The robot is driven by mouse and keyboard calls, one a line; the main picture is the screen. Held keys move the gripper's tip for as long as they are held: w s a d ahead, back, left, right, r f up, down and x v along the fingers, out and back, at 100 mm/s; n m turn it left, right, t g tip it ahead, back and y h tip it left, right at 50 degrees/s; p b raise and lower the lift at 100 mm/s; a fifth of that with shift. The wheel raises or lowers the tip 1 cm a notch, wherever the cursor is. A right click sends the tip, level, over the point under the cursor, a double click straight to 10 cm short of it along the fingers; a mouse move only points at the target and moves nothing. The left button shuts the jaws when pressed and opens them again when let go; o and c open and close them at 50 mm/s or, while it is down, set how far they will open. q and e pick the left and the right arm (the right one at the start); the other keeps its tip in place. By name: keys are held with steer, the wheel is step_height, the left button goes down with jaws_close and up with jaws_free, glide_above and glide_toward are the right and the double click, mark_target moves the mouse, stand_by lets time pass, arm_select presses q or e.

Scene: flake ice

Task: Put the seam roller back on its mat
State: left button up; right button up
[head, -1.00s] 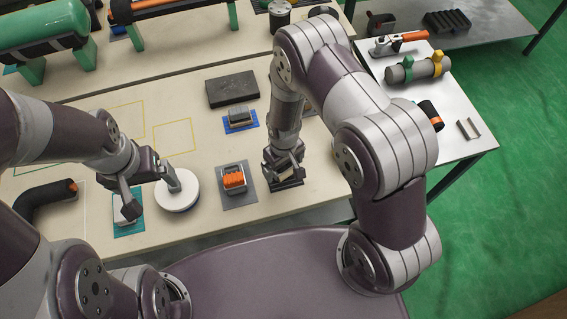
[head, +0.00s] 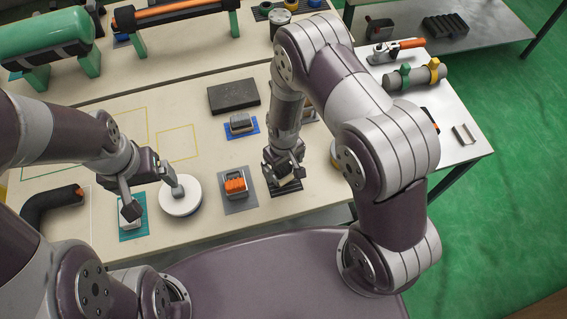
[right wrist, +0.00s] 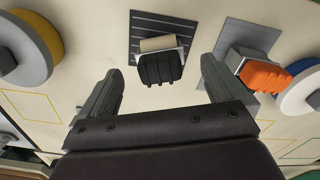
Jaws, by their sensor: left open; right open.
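What looks like the seam roller, a pale beige cylinder (right wrist: 160,44) with a ribbed black handle (right wrist: 160,69), shows in the right wrist view. The cylinder lies over a dark grooved mat (right wrist: 150,21); the handle overlaps the mat's near edge, and I cannot tell its height. My right gripper (right wrist: 162,92) is open, its fingers either side of the handle and apart from it. In the head view my right gripper (head: 284,172) is above the dark mat (head: 288,190) and largely hides the roller. My left gripper (head: 152,198) is open near the table's front edge.
An orange-topped block (head: 235,185) sits on a grey mat (head: 240,205) left of the dark mat. A white disc (head: 180,206) and a teal mat (head: 132,231) are by my left gripper. A grey block on a blue mat (head: 241,134) and a dark slab (head: 233,95) are behind.

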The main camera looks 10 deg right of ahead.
steer(key=shift+r+p, duration=1.6)
steer(key=shift+r, duration=0.45)
step_height(320, 180, up, 13)
steer(key=b, duration=0.2)
steer(key=shift+f, duration=0.2)
